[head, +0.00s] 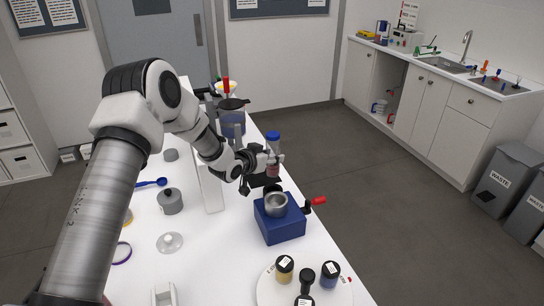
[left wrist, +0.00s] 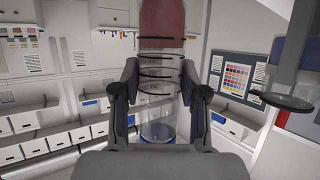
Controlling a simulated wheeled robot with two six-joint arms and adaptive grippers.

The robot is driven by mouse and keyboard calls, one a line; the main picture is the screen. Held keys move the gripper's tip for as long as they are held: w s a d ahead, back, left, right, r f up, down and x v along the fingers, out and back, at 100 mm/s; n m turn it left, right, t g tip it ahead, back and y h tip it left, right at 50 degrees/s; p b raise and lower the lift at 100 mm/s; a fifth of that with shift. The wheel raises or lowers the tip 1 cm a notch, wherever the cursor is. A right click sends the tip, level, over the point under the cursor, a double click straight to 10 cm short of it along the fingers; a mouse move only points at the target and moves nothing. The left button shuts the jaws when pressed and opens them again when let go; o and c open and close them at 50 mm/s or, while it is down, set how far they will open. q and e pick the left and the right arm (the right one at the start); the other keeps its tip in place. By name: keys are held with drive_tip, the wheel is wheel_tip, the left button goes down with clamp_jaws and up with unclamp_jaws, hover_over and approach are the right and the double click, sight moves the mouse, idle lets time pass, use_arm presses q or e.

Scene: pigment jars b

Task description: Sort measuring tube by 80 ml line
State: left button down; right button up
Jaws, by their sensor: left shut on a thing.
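A clear measuring tube (head: 273,138) with a blue cap and reddish contents stands upright in my left gripper (head: 271,160), above the white table's right edge. In the left wrist view the same tube (left wrist: 161,62) is large, with dark rings around it, red contents at the top of the picture and blue at the bottom. The two fingers of my left gripper (left wrist: 160,95) press on its sides. I cannot read which line is 80 ml. My right gripper is not in view.
Just in front of the tube is a blue box (head: 281,226) with a metal bowl and red-handled crank. A white upright panel (head: 211,188) is to the left. Jars stand on a round white tray (head: 267,291) in front.

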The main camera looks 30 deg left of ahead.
sight(269, 172)
use_arm(q)
wheel_tip(269, 172, down, 5)
drive_tip(key=b, duration=0.3)
drive_tip(key=shift+f+b, duration=0.4)
drive_tip(key=shift+b, duration=0.05)
idle(1.2)
drive_tip(key=shift+f+b, duration=1.55)
drive_tip(key=shift+f, duration=0.25)
drive_tip(key=c, duration=0.5)
unclamp_jaws()
drive_tip(key=shift+c, duration=0.2)
drive_tip(key=shift+r, duration=0.1)
drive_tip(key=v, duration=1.2)
